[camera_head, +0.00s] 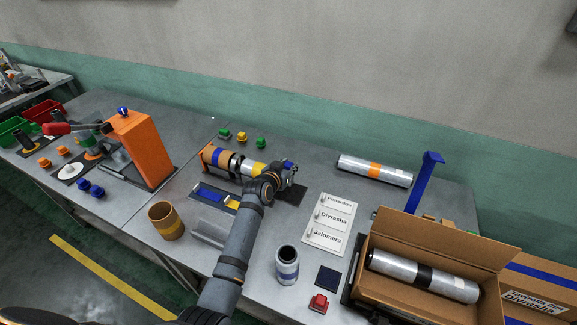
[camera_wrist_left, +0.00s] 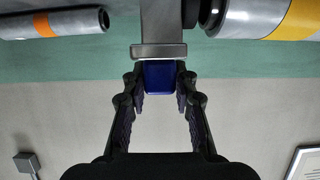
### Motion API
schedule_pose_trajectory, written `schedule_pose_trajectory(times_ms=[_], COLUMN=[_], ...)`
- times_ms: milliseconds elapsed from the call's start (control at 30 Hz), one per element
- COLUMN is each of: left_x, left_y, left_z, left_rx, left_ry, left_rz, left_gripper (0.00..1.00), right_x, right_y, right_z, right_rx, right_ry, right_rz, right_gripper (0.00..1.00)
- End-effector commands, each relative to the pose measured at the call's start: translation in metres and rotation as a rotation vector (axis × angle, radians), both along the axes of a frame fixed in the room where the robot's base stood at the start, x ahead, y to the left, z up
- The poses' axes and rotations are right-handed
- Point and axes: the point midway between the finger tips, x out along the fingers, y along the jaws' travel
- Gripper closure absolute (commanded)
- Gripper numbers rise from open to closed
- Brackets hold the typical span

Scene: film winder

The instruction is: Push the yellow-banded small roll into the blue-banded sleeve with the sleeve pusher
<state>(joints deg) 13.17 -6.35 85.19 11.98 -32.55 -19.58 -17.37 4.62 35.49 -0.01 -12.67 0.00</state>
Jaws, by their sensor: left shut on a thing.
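The blue-banded sleeve (camera_head: 217,157) is a brown tube lying on its side at the middle of the table. The yellow-banded small roll (camera_head: 248,168) is silver and lies in line at the sleeve's right end; how far it reaches inside I cannot tell. It also shows in the left wrist view (camera_wrist_left: 265,18), close to a dark round part of the sleeve pusher. The pusher's metal bar (camera_wrist_left: 160,30) ends in a blue handle (camera_wrist_left: 161,77). My left gripper (camera_head: 284,178) is shut on this handle, one finger on each side. My right gripper is out of view.
An orange-banded roll (camera_head: 374,170) lies behind to the right. A name card (camera_head: 330,221), an upright silver roll (camera_head: 287,266) and an open carton (camera_head: 391,298) stand at right. A brown cup-like tube (camera_head: 166,222) and an orange machine (camera_head: 144,150) stand at left.

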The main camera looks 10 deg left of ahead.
Motion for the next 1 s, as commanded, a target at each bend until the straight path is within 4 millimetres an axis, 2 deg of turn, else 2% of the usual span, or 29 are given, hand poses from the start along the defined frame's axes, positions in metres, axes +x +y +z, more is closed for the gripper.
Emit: schedule_pose_trajectory(times_ms=[333,467,667,800,1000], left_x=[0.0,0.002,0.01,0.017,0.026], left_y=[0.001,0.011,0.053,0.089,0.133], left_z=[0.0,-0.001,-0.003,-0.004,-0.005], left_rx=[0.0,0.003,0.007,0.008,0.005], left_ry=[0.0,-0.001,-0.001,-0.003,-0.002], left_rz=[0.0,0.001,0.002,0.003,0.002], left_gripper=[1.0,1.0,1.0,1.0,1.0], right_x=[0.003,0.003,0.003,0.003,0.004], right_y=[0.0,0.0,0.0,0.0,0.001], right_z=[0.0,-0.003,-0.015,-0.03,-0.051], right_rx=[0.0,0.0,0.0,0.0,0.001], right_ry=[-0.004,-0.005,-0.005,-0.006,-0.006], right_rz=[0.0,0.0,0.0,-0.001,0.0], right_gripper=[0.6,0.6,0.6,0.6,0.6])
